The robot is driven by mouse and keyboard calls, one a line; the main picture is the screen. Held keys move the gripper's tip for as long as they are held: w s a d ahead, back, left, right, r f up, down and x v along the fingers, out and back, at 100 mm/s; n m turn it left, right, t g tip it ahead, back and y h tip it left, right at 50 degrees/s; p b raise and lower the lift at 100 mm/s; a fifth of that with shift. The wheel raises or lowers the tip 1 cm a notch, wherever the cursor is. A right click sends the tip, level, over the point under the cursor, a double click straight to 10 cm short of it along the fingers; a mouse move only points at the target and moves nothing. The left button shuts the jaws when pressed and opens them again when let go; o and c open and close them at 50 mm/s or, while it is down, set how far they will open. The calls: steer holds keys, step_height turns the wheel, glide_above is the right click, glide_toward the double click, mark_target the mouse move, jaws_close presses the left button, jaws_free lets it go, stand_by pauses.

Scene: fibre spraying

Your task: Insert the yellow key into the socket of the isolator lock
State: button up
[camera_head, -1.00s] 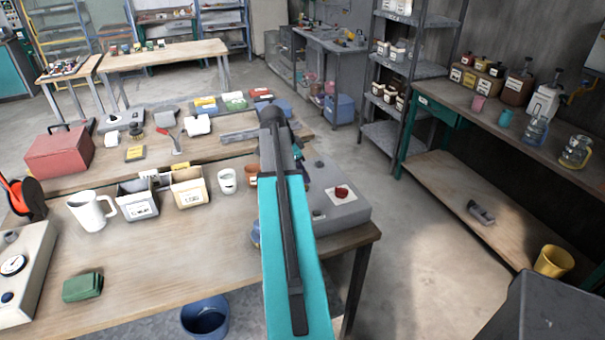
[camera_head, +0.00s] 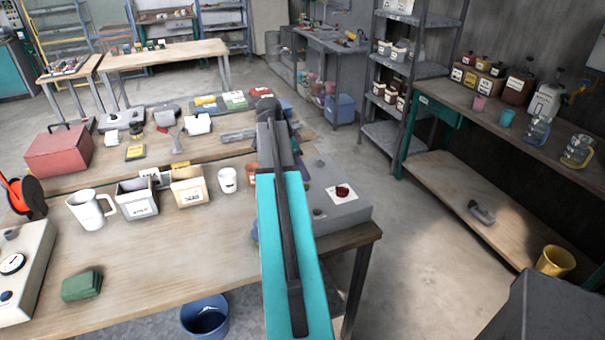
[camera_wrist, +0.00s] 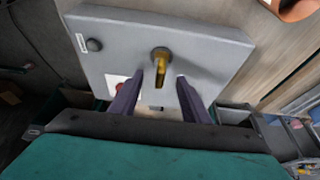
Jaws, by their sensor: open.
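The isolator lock is a grey box (camera_head: 345,213) on the right end of the workbench, with a red knob on a white plate. The box fills the upper middle of the wrist view (camera_wrist: 215,60). The yellow key (camera_wrist: 160,71) is at a round dark fitting on the box's face. I cannot tell whether it sits inside the socket. My gripper (camera_wrist: 159,80) is open, with one dark finger on each side of the key and visible gaps between. In the head view my arm hides the gripper's fingers and the key.
Left of the box on the bench stand a white cup (camera_head: 228,180), an open bin (camera_head: 189,192), a grey bin (camera_head: 138,199) and a white jug (camera_head: 90,209). A blue bucket (camera_head: 205,318) is on the floor below. The floor right of the bench is mostly clear.

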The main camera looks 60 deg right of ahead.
steer(key=b+v, duration=0.3)
steer(key=v, duration=0.8)
steer(key=shift+r, duration=0.35)
stand_by(0.6)
